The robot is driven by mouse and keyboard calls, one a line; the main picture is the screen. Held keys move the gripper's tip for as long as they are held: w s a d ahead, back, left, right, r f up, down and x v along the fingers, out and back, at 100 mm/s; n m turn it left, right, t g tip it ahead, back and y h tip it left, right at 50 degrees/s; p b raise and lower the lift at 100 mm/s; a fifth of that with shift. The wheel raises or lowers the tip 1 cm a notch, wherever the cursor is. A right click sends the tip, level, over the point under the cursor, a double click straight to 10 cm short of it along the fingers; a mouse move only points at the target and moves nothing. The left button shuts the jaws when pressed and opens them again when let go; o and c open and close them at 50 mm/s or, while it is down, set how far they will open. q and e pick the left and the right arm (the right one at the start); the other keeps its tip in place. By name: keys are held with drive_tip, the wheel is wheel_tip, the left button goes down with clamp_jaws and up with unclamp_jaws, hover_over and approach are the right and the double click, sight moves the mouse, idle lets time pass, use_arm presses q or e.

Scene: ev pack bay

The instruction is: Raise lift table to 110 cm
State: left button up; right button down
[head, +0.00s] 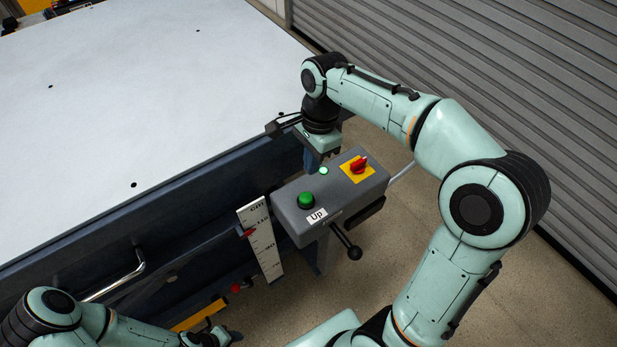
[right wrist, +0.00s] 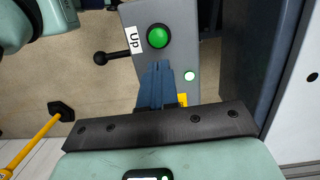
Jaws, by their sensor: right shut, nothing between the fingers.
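The lift table's white top (head: 150,90) fills the left of the head view. At its side is a grey control box (head: 335,200) with a green button (head: 306,201) labelled "Up", a lit green lamp (head: 324,171) and a red rotary switch (head: 358,164) on yellow. A white scale (head: 262,245) has a red pointer (head: 248,233) near the 110 mark; the exact reading is unclear. My right gripper (head: 311,165) is shut and empty over the box's far end. In the right wrist view its blue fingers (right wrist: 158,70) appear apart from the button (right wrist: 158,36). My left gripper (head: 215,337) is partly visible low down.
A black-knobbed lever (head: 346,242) sticks out from under the control box. A metal handle (head: 118,279) is on the table's side. A grey shutter (head: 480,60) stands at the right. Floor (head: 400,240) shows between the box and my right arm.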

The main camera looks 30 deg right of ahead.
wheel_tip(320, 180, up, 3)
drive_tip(key=shift+s+d+r, duration=0.1)
idle(1.0)
